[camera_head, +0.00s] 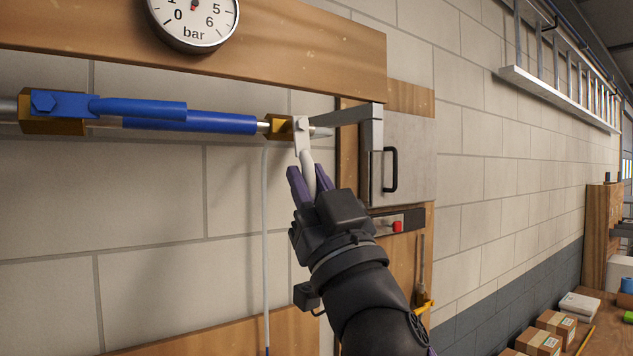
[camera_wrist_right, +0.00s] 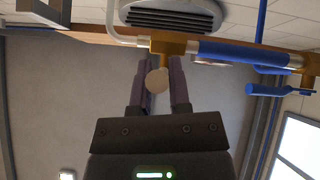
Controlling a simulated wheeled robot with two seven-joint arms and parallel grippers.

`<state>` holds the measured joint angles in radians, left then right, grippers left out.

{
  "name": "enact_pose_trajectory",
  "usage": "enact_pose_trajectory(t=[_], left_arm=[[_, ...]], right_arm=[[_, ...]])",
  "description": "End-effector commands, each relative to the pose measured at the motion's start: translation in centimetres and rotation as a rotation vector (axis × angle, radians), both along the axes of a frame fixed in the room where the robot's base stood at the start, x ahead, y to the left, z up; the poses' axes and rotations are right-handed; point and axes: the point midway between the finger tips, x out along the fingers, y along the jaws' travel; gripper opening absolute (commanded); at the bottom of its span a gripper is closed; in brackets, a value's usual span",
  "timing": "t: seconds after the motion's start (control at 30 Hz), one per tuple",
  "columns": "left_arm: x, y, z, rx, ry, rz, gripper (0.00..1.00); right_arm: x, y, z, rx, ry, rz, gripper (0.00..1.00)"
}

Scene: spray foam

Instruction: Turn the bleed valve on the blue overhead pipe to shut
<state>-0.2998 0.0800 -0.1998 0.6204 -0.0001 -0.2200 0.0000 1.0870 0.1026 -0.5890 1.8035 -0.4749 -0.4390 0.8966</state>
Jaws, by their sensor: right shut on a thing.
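The blue overhead pipe (camera_head: 215,122) runs across the wall in the head view, and it also shows in the wrist view (camera_wrist_right: 240,52). At its right end sits a brass valve (camera_head: 279,127) with a white lever (camera_head: 302,140). The lever hangs down across the pipe, tilted slightly. My right gripper (camera_head: 308,176) is shut on the white lever's lower end, its purple fingers on either side. The wrist view shows the lever's rounded end (camera_wrist_right: 157,81) between the fingers and the brass body (camera_wrist_right: 170,47) beyond. My left gripper is out of view.
Another brass valve (camera_head: 53,123) with a blue lever (camera_head: 137,108) lies along the pipe at left. A round bar gauge (camera_head: 194,20) is above. Right of my gripper are a grey bracket (camera_head: 373,132), a metal cabinet (camera_head: 412,160) and a red button (camera_head: 397,226).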

Motion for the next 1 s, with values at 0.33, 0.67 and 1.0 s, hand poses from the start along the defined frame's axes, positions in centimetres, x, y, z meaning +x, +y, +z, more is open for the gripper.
enact_pose_trajectory(t=[0.33,0.67,1.0], left_arm=[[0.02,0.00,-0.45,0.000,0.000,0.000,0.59],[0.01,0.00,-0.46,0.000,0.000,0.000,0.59],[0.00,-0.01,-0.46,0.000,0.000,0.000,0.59]], right_arm=[[-0.41,0.47,0.06,0.090,0.060,0.002,0.00],[-0.47,0.50,0.16,0.101,0.068,0.000,0.00],[-0.46,0.50,0.15,0.100,0.067,0.001,0.56]])
